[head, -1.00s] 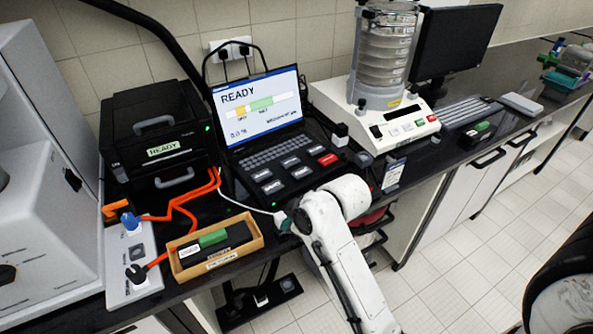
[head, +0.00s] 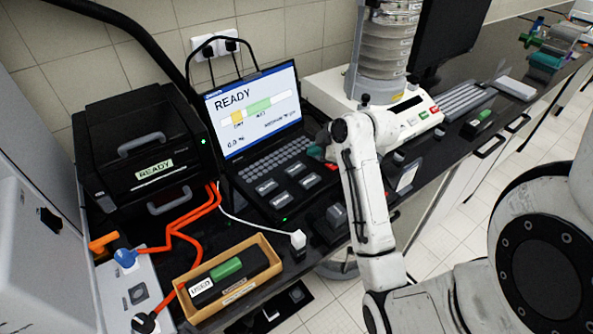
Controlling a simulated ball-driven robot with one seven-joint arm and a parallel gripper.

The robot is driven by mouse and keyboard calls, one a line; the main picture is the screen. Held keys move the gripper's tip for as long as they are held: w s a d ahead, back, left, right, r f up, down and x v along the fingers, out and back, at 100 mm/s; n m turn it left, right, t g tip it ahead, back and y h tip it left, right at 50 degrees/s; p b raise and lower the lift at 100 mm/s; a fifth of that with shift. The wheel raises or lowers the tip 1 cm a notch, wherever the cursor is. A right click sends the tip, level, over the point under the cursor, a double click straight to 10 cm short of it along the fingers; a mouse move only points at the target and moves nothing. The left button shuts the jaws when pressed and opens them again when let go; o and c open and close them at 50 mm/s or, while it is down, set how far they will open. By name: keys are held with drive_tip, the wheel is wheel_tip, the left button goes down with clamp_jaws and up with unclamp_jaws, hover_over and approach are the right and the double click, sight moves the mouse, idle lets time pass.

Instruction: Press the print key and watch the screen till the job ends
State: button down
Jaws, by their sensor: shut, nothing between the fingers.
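The laptop-like console (head: 240,180) stands on the dark bench with its lid up. Its screen (head: 255,110) reads READY, above a bar with a yellow and a green part and small text. Several large grey keys (head: 294,170) lie in front of the keyboard; their labels are too small to read surely, so I cannot tell which is the print key. A bit of a red key (head: 332,166) shows beside my arm. My gripper (head: 316,152) is shut and empty over the right side of the console, mostly hidden by my wrist. I cannot tell whether it touches a key.
A black printer-like box (head: 140,120) labelled READY stands left, with orange cables. A sieve stack (head: 385,50) on a white base (head: 425,108) stands behind right.

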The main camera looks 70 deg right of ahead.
drive_tip(key=shift+w+d+r, duration=0.1)
drive_tip(key=shift+w+d, duration=0.1)
drive_tip(key=shift+w, duration=0.1)
drive_tip(key=shift+w, duration=0.1)
drive_tip(key=b, duration=0.7)
hover_over(312, 181)
wheel_tip(312, 181, down, 8)
drive_tip(key=shift+a, duration=0.1)
drive_tip(key=shift+f, duration=0.45)
drive_tip(key=shift+f+b, duration=0.1)
drive_tip(key=shift+b, duration=0.2)
idle(1.1)
drive_tip(key=shift+f, duration=0.3)
drive_tip(key=shift+f, duration=0.2)
idle(0.4)
